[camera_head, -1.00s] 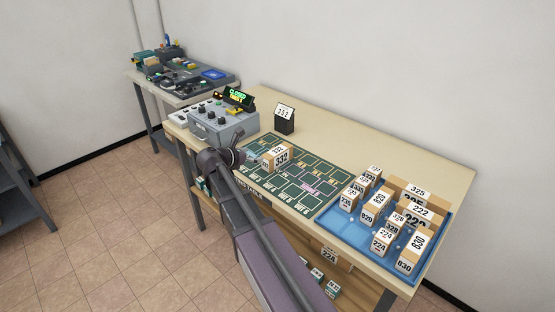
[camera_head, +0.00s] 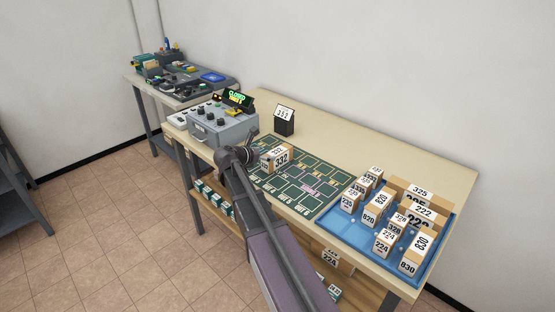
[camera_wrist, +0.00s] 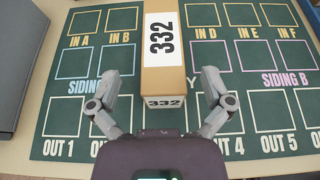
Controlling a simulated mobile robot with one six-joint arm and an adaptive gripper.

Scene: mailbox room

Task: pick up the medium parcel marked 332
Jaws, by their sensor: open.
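My gripper (camera_wrist: 159,86) is open, with one finger to each side of the parcel's near end, and no contact shows. In the head view my gripper end is mostly hidden behind my own wrist, beside the parcel.
The green mat (camera_head: 306,189) has marked squares. A blue tray (camera_head: 348,236) with several numbered parcels lies at the right. A grey control box (camera_head: 222,130) with a lit CLOSED sign (camera_head: 238,98) stands at the left.

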